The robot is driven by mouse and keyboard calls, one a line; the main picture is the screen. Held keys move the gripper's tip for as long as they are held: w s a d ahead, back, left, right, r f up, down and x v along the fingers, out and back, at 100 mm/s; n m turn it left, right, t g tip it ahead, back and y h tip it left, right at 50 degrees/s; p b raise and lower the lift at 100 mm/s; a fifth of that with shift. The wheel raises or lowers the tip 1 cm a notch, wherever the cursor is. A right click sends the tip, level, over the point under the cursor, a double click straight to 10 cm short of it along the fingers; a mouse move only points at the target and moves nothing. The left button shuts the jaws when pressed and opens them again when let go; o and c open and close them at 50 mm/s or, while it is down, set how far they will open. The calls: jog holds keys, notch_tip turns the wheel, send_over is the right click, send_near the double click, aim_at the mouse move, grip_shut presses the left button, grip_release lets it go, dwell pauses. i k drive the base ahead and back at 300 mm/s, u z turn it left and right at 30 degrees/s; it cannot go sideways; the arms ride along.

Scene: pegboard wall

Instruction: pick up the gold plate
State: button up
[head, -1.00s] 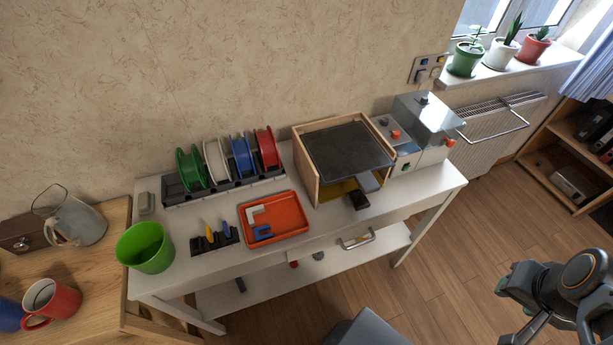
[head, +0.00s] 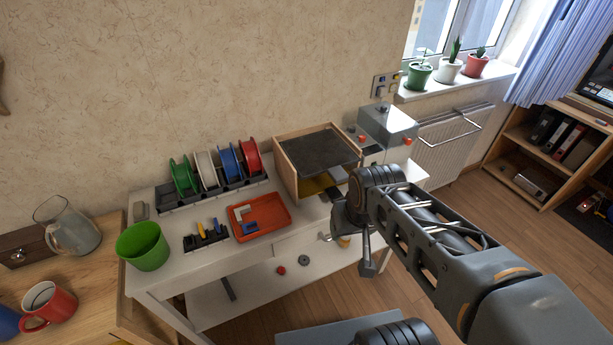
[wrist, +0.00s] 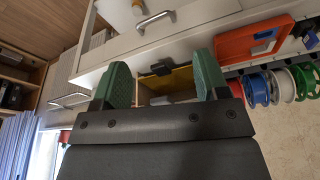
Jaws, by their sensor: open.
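The gold plate (head: 315,186) lies low inside an open-fronted wooden box (head: 288,176), under a dark slab (head: 318,150). Only a strip of the plate shows in the head view. In the wrist view a yellow-gold patch (wrist: 181,80) shows inside the box, between my fingers. My gripper (wrist: 160,78) has two green fingers spread apart with nothing between them, in front of the box opening. In the head view my arm reaches in from the lower right, and its end covers the box's right front; the fingertips cannot be made out there.
A dark block (wrist: 162,68) sits at the box's front. An orange tray (head: 284,209), spools (head: 229,161) and a green cup (head: 143,247) stand to the left on the white table (head: 187,276). A grey machine (head: 386,126) stands right of the box. A drawer handle (wrist: 157,20) sticks out.

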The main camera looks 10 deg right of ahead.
aim_at(309, 186)
jog(key=z, duration=1.25)
jog(key=k, duration=1)
jog(key=u, duration=1.35)
jog(key=i, duration=0.5)
jog(key=u, duration=0.05)
